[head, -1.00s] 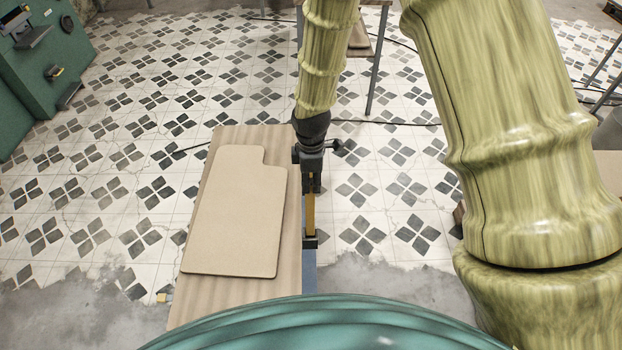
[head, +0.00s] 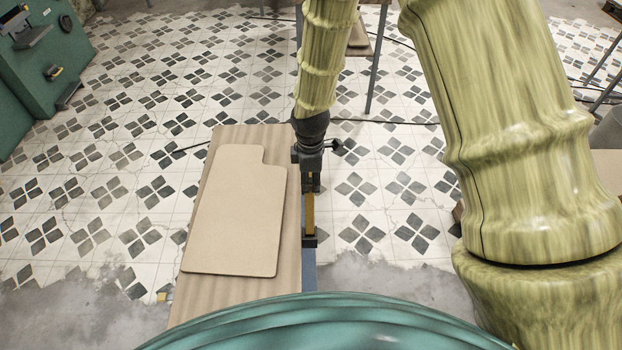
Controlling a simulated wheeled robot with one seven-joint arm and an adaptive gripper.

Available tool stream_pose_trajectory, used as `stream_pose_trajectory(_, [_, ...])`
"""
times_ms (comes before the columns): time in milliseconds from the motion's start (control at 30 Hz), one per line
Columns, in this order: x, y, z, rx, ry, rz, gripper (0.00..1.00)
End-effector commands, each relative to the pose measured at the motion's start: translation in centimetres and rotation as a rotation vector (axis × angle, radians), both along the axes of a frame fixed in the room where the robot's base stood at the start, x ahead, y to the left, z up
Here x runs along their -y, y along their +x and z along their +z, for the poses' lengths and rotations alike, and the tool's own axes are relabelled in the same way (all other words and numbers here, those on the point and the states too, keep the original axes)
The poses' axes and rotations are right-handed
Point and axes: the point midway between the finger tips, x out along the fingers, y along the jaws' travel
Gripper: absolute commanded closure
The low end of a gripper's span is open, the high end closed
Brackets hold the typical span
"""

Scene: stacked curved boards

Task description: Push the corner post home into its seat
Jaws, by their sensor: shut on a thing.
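The corner post (head: 309,214) is a narrow yellowish-brown bar at the right edge of the corrugated tan board. My gripper (head: 311,186), dark and pointing down, is shut on the post's upper end. The post's lower end meets a small dark block (head: 309,242), which looks like the seat. I cannot tell from this view how deep the post sits in it. The gripper's fingertips are small and partly hidden by the gripper body.
A flat beige board (head: 235,215) with a notched corner lies on the corrugated tan board (head: 190,295), left of the post. A blue-grey strip (head: 309,275) runs below the dark block. A green cabinet (head: 35,90) stands far left. Tiled floor is open to the right.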

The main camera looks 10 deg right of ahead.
Motion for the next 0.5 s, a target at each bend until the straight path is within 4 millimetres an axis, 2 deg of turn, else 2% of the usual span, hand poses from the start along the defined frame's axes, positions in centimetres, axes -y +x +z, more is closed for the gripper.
stream_pose_trajectory(500, [0.00, 0.02, -0.85, 0.000, 0.000, 0.000, 1.00])
